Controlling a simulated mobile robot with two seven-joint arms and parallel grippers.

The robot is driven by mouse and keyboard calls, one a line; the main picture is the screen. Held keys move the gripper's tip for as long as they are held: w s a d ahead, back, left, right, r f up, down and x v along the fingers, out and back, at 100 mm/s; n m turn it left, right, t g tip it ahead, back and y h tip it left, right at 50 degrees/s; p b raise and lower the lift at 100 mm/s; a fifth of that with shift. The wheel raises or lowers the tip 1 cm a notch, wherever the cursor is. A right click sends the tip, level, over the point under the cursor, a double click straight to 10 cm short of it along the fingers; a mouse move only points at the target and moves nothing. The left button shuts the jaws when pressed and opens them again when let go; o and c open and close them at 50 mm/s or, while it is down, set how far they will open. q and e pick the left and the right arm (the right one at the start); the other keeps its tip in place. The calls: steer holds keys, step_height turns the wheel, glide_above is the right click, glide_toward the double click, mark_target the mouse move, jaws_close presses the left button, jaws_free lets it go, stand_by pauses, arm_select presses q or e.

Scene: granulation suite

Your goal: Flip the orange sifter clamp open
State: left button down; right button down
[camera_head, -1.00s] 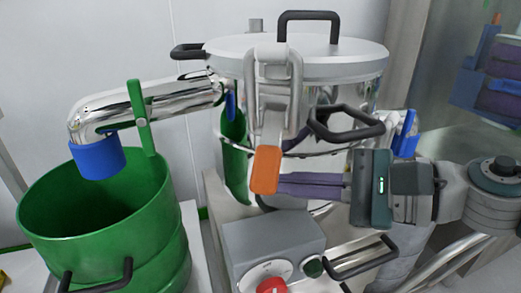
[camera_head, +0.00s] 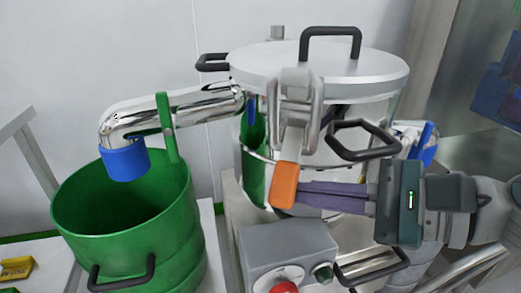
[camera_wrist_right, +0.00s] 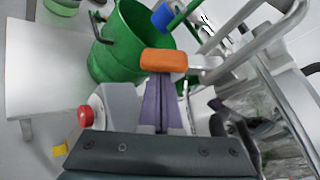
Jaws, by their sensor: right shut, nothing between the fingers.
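The sifter is a round steel body with a flat steel lid (camera_head: 330,66) and a black handle on top. Its clamp (camera_head: 295,105) is a steel latch on the front rim, with the lever hanging down to an orange grip (camera_head: 285,185). The orange grip also shows in the right wrist view (camera_wrist_right: 163,60), just past the fingertips. My right gripper (camera_head: 300,191) comes in from the right, its purple fingers closed together and empty. Its tips are at the orange grip's right edge; I cannot tell whether they touch. My left gripper is not in view.
A green drum (camera_head: 125,225) stands at left under a steel spout with a blue end (camera_head: 125,160). A black-framed handle (camera_head: 362,140) sticks out just above my right fingers. A grey control box (camera_head: 285,248) with a red knob (camera_head: 285,287) lies below them.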

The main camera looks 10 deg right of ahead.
mark_target(276, 185)
steer(key=r+m+p, duration=0.1)
steer(key=s+r+m+g+p, duration=0.1)
steer(key=r+m+g+p, duration=0.1)
steer(key=m, duration=0.1)
steer(key=shift+s+a+y+p, duration=0.25)
steer(key=shift+a+y+p, duration=0.15)
step_height(276, 185, up, 3)
steer(key=m+g, duration=0.1)
steer(key=m, duration=0.1)
steer(key=m+g+y+p, duration=0.1)
steer(key=m, duration=0.1)
steer(key=shift+s+a+r, duration=0.1)
steer(key=shift+s+r, duration=0.05)
steer(key=shift+r, duration=0.15)
stand_by(0.4)
